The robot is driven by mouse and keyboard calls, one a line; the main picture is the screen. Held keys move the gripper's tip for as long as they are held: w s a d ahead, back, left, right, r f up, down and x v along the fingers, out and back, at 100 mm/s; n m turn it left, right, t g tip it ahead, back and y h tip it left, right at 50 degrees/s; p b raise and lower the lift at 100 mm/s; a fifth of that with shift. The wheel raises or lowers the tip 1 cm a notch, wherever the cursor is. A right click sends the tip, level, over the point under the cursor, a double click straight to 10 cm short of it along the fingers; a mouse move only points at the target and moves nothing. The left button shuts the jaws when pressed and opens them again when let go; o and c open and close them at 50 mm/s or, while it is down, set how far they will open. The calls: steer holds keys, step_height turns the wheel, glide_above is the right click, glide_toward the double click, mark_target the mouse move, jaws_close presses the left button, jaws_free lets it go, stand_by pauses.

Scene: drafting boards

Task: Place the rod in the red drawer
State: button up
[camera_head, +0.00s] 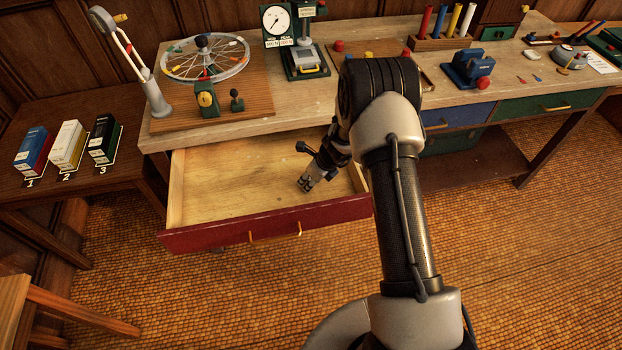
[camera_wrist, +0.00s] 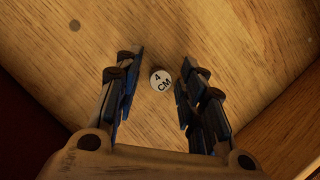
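The red drawer (camera_head: 200,238) is pulled open at the left of the bench, with a bare wooden floor. My gripper (camera_head: 306,185) reaches down into its right part. In the wrist view my gripper (camera_wrist: 155,90) is open, its fingers apart over the drawer floor (camera_wrist: 210,25). A small white round face marked "4 CM" (camera_wrist: 160,79) shows between the fingers, with gaps on both sides. It looks like the end of a rod seen end-on; its length is hidden. I cannot make it out in the head view.
A rack (camera_head: 445,42) with red, blue, yellow and white rods stands at the back of the bench. A blue drawer (camera_head: 455,117) and a green drawer (camera_head: 545,105) are shut at the right. Three numbered boxes stand on the left side table (camera_head: 60,187).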

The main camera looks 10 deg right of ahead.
steer(key=s+a+r+n+p, duration=0.1)
steer(key=s+r+n, duration=0.4)
steer(key=r, duration=0.7)
steer(key=s+a+r+n+p, duration=0.15)
steer(key=s+r+n, duration=0.25)
steer(key=r, duration=0.8)
steer(key=s+a+r+n+p, duration=0.15)
steer(key=s+r+n, duration=0.35)
steer(key=r, duration=0.7)
steer(key=s+d+r+n+h, duration=0.1)
steer(key=s+d+r+n, duration=0.1)
steer(key=s+n, duration=0.5)
steer(key=s+d+r+n+h, duration=0.1)
steer(key=s+r+n, duration=0.4)
steer(key=s, duration=1)
steer(key=d+n, duration=0.1)
steer(key=n, duration=0.1)
steer(key=shift+n+t+h, duration=0.4)
steer(key=shift+d+r, duration=0.1)
steer(key=shift+r, duration=0.05)
steer(key=shift+c, duration=0.4)
